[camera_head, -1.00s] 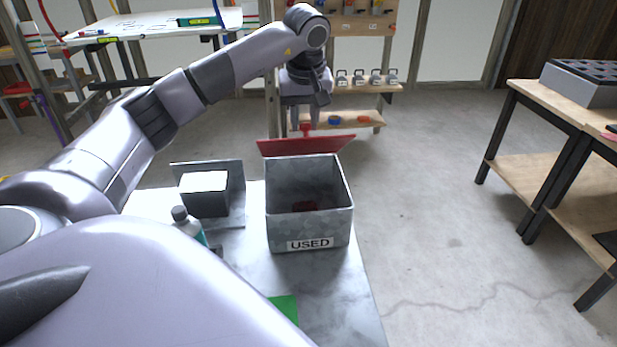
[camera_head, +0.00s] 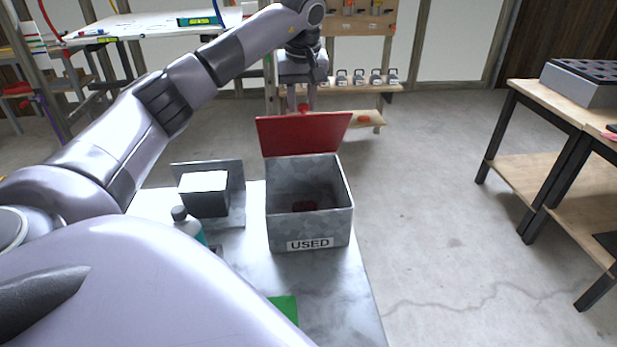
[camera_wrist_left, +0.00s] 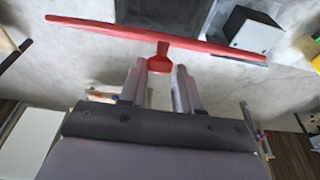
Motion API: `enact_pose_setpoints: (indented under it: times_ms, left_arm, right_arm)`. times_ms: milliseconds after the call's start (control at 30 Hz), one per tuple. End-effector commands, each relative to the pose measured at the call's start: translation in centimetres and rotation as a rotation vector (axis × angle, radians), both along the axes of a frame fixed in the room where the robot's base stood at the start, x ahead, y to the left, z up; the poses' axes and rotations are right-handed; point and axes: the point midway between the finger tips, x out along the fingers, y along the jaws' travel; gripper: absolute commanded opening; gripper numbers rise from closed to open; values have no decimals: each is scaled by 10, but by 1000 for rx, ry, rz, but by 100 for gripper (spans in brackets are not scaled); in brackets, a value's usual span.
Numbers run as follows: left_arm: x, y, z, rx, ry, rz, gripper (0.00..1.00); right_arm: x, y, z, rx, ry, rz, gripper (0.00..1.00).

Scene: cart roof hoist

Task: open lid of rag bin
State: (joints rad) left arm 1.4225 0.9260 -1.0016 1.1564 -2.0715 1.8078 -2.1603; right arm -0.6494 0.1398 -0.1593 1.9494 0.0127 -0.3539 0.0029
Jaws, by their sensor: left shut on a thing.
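The rag bin (camera_head: 309,230) is an open-topped grey metal box labelled "USED" on the tabletop. Its red lid (camera_head: 304,135) stands raised at the bin's back edge, its underside facing me. A dark red thing (camera_head: 304,206) lies inside. My left gripper (camera_head: 302,104) is behind the lid's top edge, shut on the lid's red knob. In the left wrist view the lid (camera_wrist_left: 150,38) shows edge-on, and the knob (camera_wrist_left: 158,64) sits between the fingertips of my left gripper (camera_wrist_left: 160,75). My right gripper is not in view.
A grey stand with a white-topped dark box (camera_head: 205,195) and a bottle (camera_head: 187,225) stand left of the bin. A green patch (camera_head: 284,307) lies in front. A wooden workbench (camera_head: 560,150) is at right, with clear floor between.

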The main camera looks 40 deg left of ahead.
Motion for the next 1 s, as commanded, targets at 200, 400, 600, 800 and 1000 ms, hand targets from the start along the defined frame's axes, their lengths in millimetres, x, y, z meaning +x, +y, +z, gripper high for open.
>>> enact_pose_setpoints:
  times_ms: [200,400,600,800,1000]
  left_arm:
    - [2,10,1,4,7,13,23]
    - [10,20,5,4,8,13,21]
    - [19,31,9,3,7,12,21]
    - [27,40,13,3,7,11,19]
    - [29,45,15,5,8,11,21]
  right_arm:
    - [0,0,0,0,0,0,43]
    - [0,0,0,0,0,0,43]
    - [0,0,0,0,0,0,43]
    - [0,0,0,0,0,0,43]
    - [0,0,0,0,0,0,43]
